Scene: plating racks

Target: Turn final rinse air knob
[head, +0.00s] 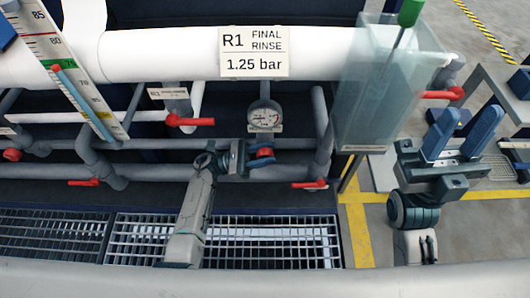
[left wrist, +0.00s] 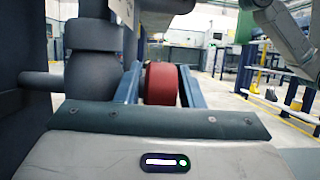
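The red air knob (head: 265,153) sits on the pipe just below the round pressure gauge (head: 264,118), under the sign (head: 254,52) reading R1 final rinse 1.25 bar. My left gripper (head: 259,158) is at the knob and partly covers it. In the left wrist view the red knob (left wrist: 161,83) fills the space between the two blue fingers, one on each side, so the gripper looks shut on it. The gauge needle is too small to read. My right gripper (head: 460,134) is open and empty at the right, away from the pipes.
Red-handled valves (head: 190,121) stick out from nearby pipes. A clear tank (head: 388,85) with a green-topped rod stands to the right, and a thermometer board (head: 75,80) to the left. Metal grating (head: 270,240) lies below. Yellow-lined floor is open at right.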

